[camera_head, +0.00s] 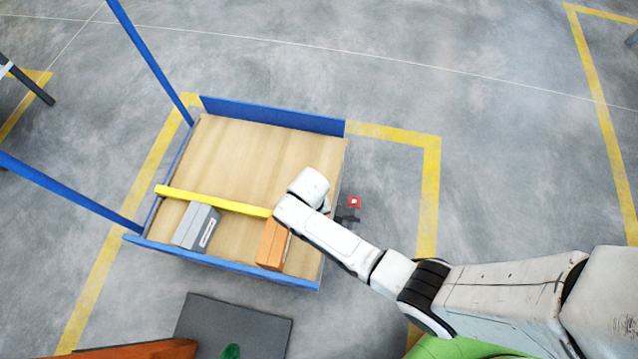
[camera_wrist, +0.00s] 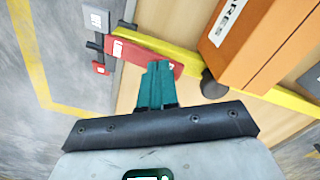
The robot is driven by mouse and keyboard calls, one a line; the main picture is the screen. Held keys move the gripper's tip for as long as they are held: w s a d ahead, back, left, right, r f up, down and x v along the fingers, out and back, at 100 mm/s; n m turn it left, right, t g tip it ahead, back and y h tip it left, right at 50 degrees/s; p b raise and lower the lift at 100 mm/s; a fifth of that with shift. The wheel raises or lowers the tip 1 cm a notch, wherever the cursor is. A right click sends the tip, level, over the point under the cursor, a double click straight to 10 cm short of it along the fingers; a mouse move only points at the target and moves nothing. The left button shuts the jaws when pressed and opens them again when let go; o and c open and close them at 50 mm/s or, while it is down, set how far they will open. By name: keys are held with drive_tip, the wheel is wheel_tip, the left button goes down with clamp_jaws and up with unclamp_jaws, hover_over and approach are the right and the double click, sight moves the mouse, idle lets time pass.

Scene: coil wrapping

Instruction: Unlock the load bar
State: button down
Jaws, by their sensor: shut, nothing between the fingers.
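The yellow load bar (camera_head: 212,201) lies across the wooden deck of a blue-framed cart; its right end is hidden under my arm in the head view. In the wrist view the bar (camera_wrist: 284,96) runs diagonally behind a red lever (camera_wrist: 130,52), which lies along it beside a grey bracket (camera_wrist: 96,20). My gripper (camera_wrist: 158,66) has teal fingers that are shut and empty. Their tips show right at the lower edge of the red lever; I cannot tell whether they touch. In the head view my arm hides the gripper.
An orange box (camera_head: 271,244) and a grey box (camera_head: 196,226) stand on the cart deck (camera_head: 235,150) in front of the bar. A small red part (camera_head: 355,202) shows just outside the cart's right edge. A dark mat (camera_head: 255,328) lies in front.

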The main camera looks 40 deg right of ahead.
drive_tip(key=shift+f+b, duration=0.3)
drive_tip(key=shift+f, duration=0.15)
drive_tip(key=shift+r, duration=0.1)
wheel_tip(320, 180, up, 7)
drive_tip(key=p, duration=0.7)
idle(0.3)
drive_tip(key=shift+s, duration=0.1)
idle(0.4)
